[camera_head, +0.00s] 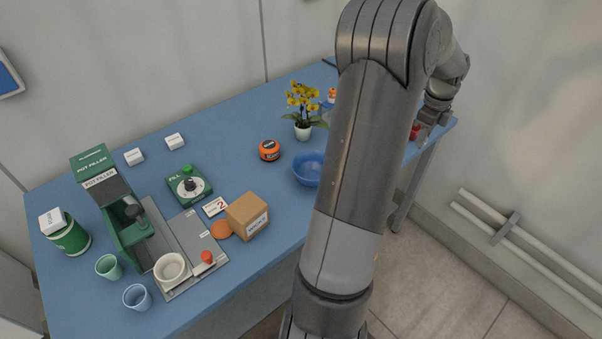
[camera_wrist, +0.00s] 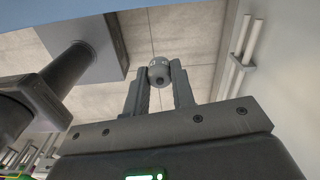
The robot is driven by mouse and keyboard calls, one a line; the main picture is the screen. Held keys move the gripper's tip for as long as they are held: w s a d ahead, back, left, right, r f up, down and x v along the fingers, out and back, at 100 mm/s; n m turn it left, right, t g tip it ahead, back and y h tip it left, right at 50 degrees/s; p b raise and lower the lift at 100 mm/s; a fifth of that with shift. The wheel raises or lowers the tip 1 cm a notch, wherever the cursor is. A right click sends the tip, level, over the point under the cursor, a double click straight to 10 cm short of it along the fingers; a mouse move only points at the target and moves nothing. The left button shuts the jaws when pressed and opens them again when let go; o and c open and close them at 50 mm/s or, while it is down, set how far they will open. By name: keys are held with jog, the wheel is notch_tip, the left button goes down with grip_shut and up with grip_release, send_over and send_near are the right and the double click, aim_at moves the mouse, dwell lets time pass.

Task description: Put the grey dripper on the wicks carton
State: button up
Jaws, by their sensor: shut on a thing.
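The wicks carton (camera_head: 246,216) is a brown cardboard box with a white label. It stands on the blue table near the front edge, beside the grey plate of the pot filler, and its top looks bare. My gripper (camera_wrist: 160,76) is shut on a small grey rounded thing with a dark hole in its end, which looks like the grey dripper (camera_wrist: 159,74). In the wrist view it sits between the two fingertips, with tiled floor behind it. In the head view my arm reaches to the table's far right end, well away from the carton; the dripper cannot be made out there.
Left of the carton are an orange ball-like thing (camera_head: 221,229), a white bowl (camera_head: 171,269) and the green pot filler (camera_head: 122,222). A blue bowl (camera_head: 307,169), an orange tin (camera_head: 269,150) and a yellow orchid (camera_head: 303,112) stand right. My arm hides some table.

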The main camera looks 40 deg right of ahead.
jog(key=w+a+r+n, duration=0.3)
jog(key=w+a+n, duration=0.15)
jog(key=a, duration=0.55)
jog(key=w+a+r+n, duration=0.35)
jog(key=w+a, duration=0.25)
jog(key=a, duration=0.4)
jog(key=n, duration=1)
send_over(246, 206)
notch_tip(246, 206, down, 6)
jog(key=shift+r, duration=0.25)
jog(key=shift+f, duration=1.95)
jog(key=shift+f, duration=0.1)
